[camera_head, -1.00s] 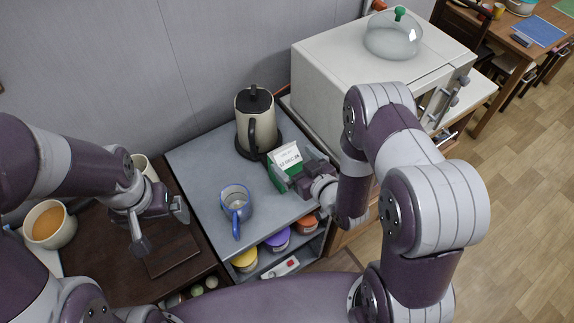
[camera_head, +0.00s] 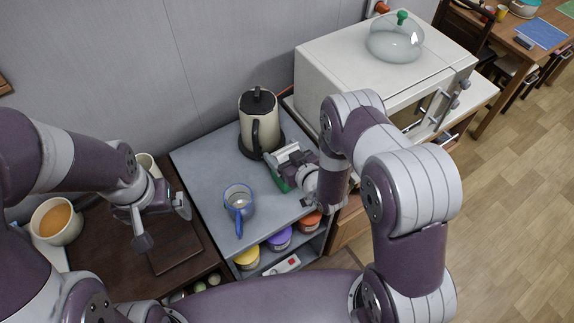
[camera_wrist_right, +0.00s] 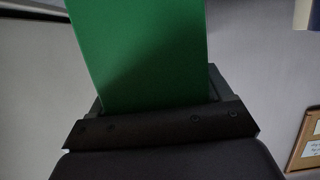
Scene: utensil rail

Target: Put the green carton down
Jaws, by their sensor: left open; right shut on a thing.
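The green carton (camera_head: 279,183) is at the right part of the grey counter top (camera_head: 205,165), in front of the kettle. My right gripper (camera_head: 284,160) is shut on it and covers most of it in the head view. Whether the carton's base touches the counter cannot be told. In the right wrist view the carton's plain green side (camera_wrist_right: 140,50) rises from between the jaws. My left gripper (camera_head: 163,224) is open and empty over the dark wooden surface at the left.
A cream and black kettle (camera_head: 258,112) stands right behind the carton. A large white appliance (camera_head: 330,75) with a glass dome (camera_head: 396,40) bounds the right. Coloured tubs (camera_head: 279,238) sit on the shelf below.

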